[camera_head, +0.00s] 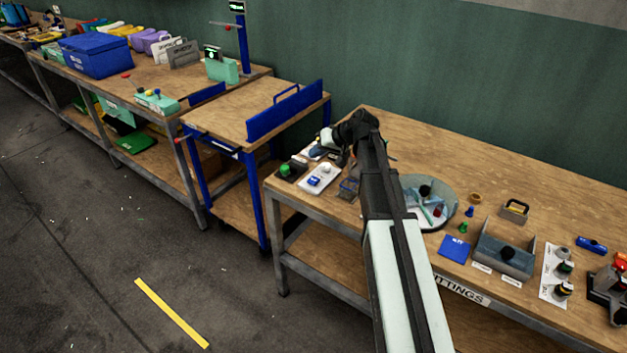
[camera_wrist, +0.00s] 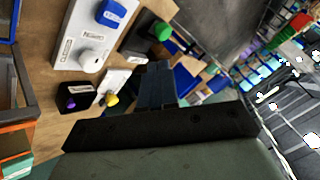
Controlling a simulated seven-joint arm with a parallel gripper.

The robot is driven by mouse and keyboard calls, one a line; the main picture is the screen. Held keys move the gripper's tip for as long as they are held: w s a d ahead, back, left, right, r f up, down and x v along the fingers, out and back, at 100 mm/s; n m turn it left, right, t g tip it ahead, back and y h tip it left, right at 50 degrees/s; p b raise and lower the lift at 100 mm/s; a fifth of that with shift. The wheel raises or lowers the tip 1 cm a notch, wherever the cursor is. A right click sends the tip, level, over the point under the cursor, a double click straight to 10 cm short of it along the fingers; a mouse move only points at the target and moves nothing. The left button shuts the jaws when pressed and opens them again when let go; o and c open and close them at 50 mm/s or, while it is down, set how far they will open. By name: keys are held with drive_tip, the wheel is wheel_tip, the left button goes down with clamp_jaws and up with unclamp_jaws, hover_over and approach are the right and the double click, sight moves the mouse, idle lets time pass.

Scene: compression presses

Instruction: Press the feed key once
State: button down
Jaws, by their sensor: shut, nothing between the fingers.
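A white panel (camera_head: 319,179) lies near the left end of the fittings bench. It also shows at the upper left of the wrist view (camera_wrist: 72,43). It carries a blue key (camera_head: 314,181), also in the wrist view (camera_wrist: 111,13), and a round white knob (camera_wrist: 92,58). Small labels sit beside them, too blurred to read, so I cannot tell which is the feed key. My gripper (camera_wrist: 154,70) is shut and empty, its fingers pointing past the panel's side. In the head view it is over the bench's back left, behind the panel, and partly hidden by my wrist.
A black box with a green button (camera_head: 285,169) stands left of the panel. A small black box with a purple button (camera_wrist: 72,101) and a yellow knob (camera_wrist: 112,99) are close by. A round tray (camera_head: 451,216) of parts lies to the right. A blue-framed cart (camera_head: 225,117) stands left.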

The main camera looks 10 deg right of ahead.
sight(316, 180)
drive_tip(key=shift+f, duration=3.6)
drive_tip(key=shift+f, duration=0.1)
drive_tip(key=shift+f, duration=0.35)
drive_tip(key=shift+f, duration=0.5)
drive_tip(key=shift+r, duration=0.15)
idle(0.4)
drive_tip(key=shift+r, duration=0.8)
drive_tip(key=shift+r, duration=2.5)
